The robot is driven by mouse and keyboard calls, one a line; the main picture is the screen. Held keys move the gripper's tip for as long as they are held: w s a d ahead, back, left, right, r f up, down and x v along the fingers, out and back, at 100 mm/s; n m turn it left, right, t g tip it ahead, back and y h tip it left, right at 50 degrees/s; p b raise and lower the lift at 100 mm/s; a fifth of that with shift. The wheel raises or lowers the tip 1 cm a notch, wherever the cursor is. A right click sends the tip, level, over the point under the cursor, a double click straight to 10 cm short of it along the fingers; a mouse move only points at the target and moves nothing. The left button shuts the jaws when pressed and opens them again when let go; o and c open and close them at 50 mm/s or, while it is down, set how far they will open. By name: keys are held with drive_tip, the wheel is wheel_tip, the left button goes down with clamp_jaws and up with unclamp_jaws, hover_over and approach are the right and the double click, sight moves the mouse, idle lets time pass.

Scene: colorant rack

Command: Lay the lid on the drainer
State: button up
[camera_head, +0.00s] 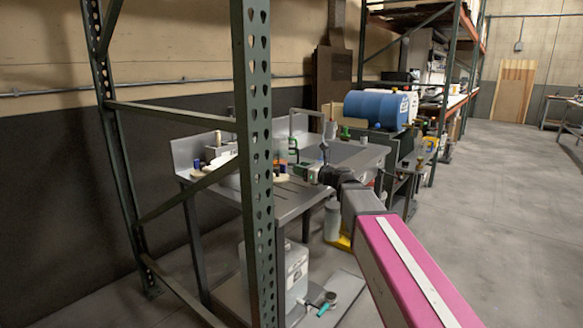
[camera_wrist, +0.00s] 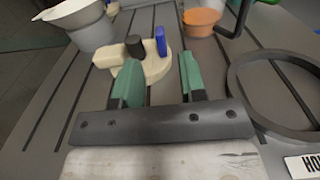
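My gripper (camera_wrist: 160,72) is open, with two green-padded fingers apart and nothing visibly held between them. In the head view my gripper (camera_head: 306,172) is over the metal sink bench. The drainer (camera_wrist: 45,128) appears to be the grey grooved surface below the fingers; it also shows in the head view (camera_head: 289,198). I cannot pick out the lid with certainty. A flat beige piece (camera_wrist: 157,66) with a black knob and a blue block lies just beyond the fingertips, partly hidden by them. A dark ring (camera_wrist: 236,101) lies to the right of the fingers.
A grey bucket (camera_wrist: 93,34) with a pale bowl on top stands at the back left. An orange cup (camera_wrist: 202,20) is at the back. A green rack post (camera_head: 254,140) stands in front of the bench. A blue drum (camera_head: 376,109) is behind.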

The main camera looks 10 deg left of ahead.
drive_tip(key=shift+v, duration=2.35)
